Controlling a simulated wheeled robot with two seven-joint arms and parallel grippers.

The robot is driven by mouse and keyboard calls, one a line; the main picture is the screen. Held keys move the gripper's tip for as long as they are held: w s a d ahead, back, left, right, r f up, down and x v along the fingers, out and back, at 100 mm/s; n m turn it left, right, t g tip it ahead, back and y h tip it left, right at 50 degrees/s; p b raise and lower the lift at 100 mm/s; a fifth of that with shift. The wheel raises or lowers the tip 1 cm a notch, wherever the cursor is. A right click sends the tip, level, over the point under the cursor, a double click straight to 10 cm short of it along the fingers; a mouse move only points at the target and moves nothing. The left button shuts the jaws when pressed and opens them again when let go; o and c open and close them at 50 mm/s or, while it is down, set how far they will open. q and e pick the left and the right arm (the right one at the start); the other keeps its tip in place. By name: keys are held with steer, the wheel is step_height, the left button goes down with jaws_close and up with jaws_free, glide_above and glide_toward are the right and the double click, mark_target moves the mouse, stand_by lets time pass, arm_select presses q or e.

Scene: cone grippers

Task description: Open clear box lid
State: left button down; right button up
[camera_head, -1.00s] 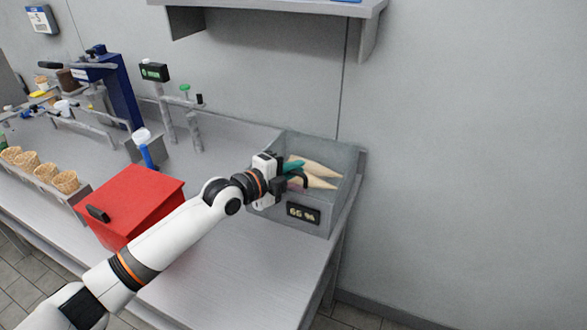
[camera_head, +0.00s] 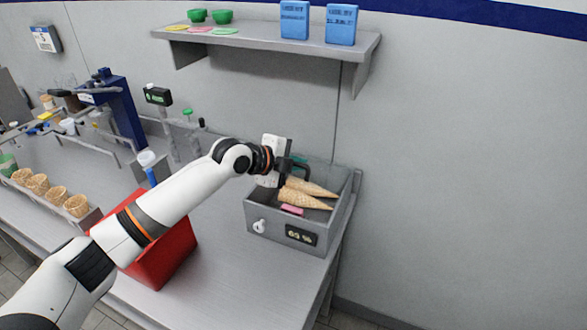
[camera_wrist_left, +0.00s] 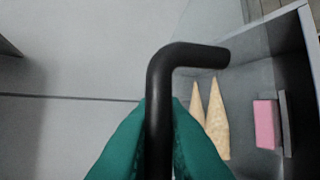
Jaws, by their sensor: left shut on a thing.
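A grey box (camera_head: 270,226) stands at the right end of the counter, with cones (camera_head: 305,198) and a pink item (camera_head: 292,209) inside. My left gripper (camera_head: 297,163) is above the back left part of the box. In the left wrist view its teal fingertips (camera_wrist_left: 158,135) are shut on the bent black handle (camera_wrist_left: 172,75) of the lid. The handle is up above the cones (camera_wrist_left: 215,125). The clear lid pane is hard to make out, so I cannot tell its exact angle. My right gripper is not in view.
A display (camera_head: 301,236) is on the box front. A red box (camera_head: 170,262) stands left on the counter (camera_head: 235,285), partly behind my left arm. A shelf (camera_head: 270,42) with blue packs hangs above. Cone cups (camera_head: 58,195) stand at far left. The counter front is clear.

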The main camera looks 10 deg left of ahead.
arm_select(q)
steer(key=shift+w+d+r+g+y+p, duration=0.15)
steer(key=shift+w+r+g, duration=0.15)
steer(key=shift+r, duration=0.3)
steer(key=shift+w+d+r+g+y+p, duration=0.1)
steer(key=shift+w+r+g+y+p, duration=0.1)
steer(key=shift+w+r, duration=0.3)
steer(key=shift+w+d+r, duration=0.2)
steer(key=shift+w+r, duration=0.4)
steer(key=shift+r, duration=0.25)
